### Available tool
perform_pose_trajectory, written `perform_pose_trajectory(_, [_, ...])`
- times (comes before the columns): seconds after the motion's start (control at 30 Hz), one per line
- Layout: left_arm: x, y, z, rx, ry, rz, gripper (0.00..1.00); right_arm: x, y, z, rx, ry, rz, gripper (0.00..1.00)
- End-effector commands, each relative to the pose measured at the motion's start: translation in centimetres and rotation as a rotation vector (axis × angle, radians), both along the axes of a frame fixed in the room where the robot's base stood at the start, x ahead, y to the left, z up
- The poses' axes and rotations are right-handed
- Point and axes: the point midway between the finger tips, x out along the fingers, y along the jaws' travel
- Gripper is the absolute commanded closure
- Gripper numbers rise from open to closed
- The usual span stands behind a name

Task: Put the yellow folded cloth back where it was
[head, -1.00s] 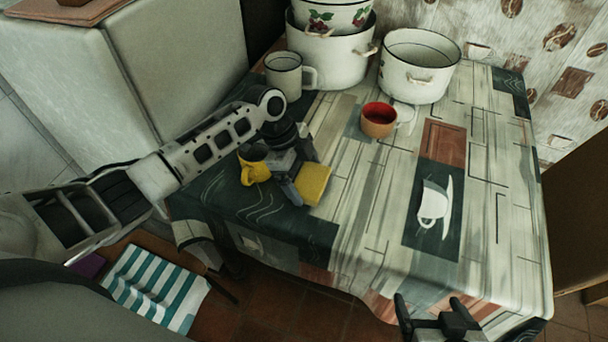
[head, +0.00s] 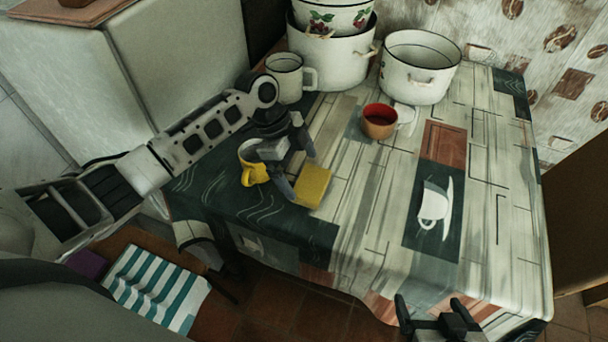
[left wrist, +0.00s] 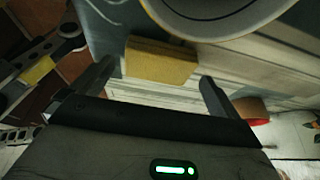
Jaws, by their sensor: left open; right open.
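The yellow folded cloth (head: 313,187) lies flat on the table, near its left front edge, beside the yellow mug (head: 252,172). My left gripper (head: 297,170) is open and empty, with its fingers close to the cloth's left and far side. In the left wrist view, the cloth (left wrist: 160,62) shows beyond and between the two spread fingertips (left wrist: 156,72). I cannot tell whether a finger touches it. My right gripper (head: 430,308) is open and empty at the table's front edge, far from the cloth.
A white mug (head: 285,80), a red-and-tan cup (head: 379,122) and large white pots (head: 414,75) stand toward the back. The patterned table (head: 380,220) is clear right of the cloth. A chair with a striped towel (head: 155,288) stands front left.

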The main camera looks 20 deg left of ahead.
Motion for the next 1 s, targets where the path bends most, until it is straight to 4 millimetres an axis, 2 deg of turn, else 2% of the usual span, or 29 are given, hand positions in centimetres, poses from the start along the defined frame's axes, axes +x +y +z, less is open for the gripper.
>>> perform_pose_trajectory(0.03, [0.2,0.6,1.3,0.000,-0.006,0.002,0.00,0.0,0.0,0.0,0.001,0.000,-0.001,0.12])
perform_pose_trajectory(0.2, [0.2,2.0,4.6,0.001,-0.005,0.002,0.00,-0.1,0.0,-0.1,0.000,0.002,-0.002,0.12])
perform_pose_trajectory(0.4, [0.2,3.0,7.1,0.000,-0.002,0.001,0.00,-0.1,0.0,-0.3,0.001,0.004,-0.002,0.12])
perform_pose_trajectory(0.6, [0.2,3.2,7.8,-0.001,-0.002,0.001,0.00,-0.1,0.0,-0.2,0.001,0.003,-0.002,0.12])
perform_pose_trajectory(1.0, [0.1,3.2,7.8,-0.001,-0.001,0.000,0.00,0.0,0.0,-0.1,0.001,0.000,-0.002,0.12])
